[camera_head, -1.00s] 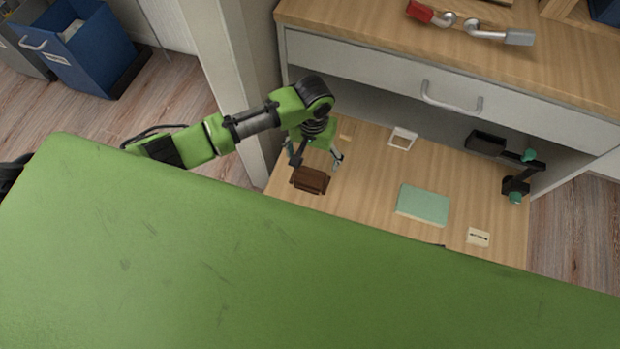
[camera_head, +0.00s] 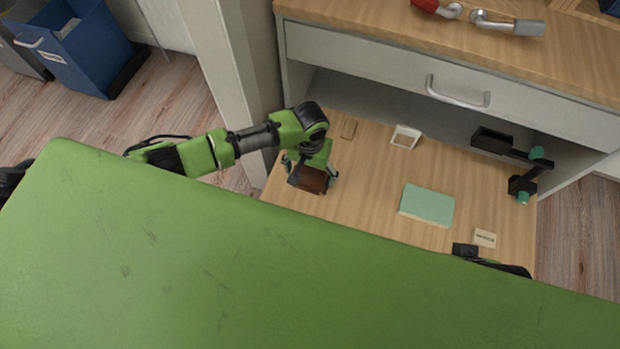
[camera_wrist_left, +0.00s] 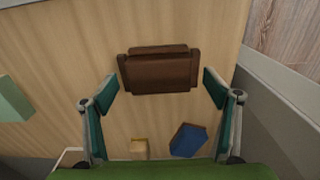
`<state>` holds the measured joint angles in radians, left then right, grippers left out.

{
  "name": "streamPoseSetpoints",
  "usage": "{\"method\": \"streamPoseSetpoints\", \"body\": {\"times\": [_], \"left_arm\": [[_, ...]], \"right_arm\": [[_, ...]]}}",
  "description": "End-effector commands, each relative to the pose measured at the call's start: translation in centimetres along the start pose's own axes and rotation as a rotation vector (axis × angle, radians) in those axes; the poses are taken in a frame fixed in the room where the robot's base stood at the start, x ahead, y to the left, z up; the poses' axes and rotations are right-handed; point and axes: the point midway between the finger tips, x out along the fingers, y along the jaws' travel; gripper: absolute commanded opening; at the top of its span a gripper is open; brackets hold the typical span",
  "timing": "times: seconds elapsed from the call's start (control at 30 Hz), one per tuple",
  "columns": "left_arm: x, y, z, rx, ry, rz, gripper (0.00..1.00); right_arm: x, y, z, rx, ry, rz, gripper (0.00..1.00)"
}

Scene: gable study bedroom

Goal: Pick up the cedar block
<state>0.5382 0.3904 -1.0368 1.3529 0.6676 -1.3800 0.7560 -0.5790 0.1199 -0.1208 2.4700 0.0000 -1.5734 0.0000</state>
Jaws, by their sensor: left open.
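The cedar block appears to be the dark brown block (camera_head: 314,181) on the low wooden board, under my left gripper (camera_head: 311,172). In the left wrist view the brown block (camera_wrist_left: 160,72) has a thinner strip along its far side and raised ends. My left gripper (camera_wrist_left: 160,90) is open, with one teal-padded finger on each side of the block's near part. Gaps show between the pads and the block, and nothing is held. In the head view the gripper hides part of the block.
A small tan block (camera_head: 349,129), a white frame (camera_head: 406,136), a mint-green book (camera_head: 427,205), a small label card (camera_head: 485,238) and a black stand (camera_head: 522,160) are on the board. A blue piece (camera_wrist_left: 187,140) is near the left gripper. A drawer unit (camera_head: 380,60) overhangs behind.

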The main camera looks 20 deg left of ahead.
Motion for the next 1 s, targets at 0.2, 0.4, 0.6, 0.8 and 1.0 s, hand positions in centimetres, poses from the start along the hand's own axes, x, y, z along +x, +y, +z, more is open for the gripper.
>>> {"method": "streamPoseSetpoints", "body": {"times": [0.2,0.4,0.6,0.8,1.0], "left_arm": [[0.5,0.1,-0.1,0.001,0.003,0.001,0.81],[0.5,0.1,-0.1,0.001,0.002,0.001,0.55],[0.5,0.0,-0.1,0.001,0.002,0.001,0.38],[0.3,0.0,-0.1,0.001,0.002,0.001,0.38],[-1.2,0.1,-0.1,0.001,0.003,0.002,0.38]], "right_arm": [[-0.1,0.0,0.1,0.0,0.002,0.001,0.4],[-0.1,0.0,0.1,0.0,0.001,0.001,0.4],[-0.1,0.0,0.1,0.0,0.001,0.001,0.4],[-0.2,0.0,0.0,0.0,0.001,0.001,0.4],[-0.5,0.0,-0.3,0.0,0.005,0.0,0.4]]}}
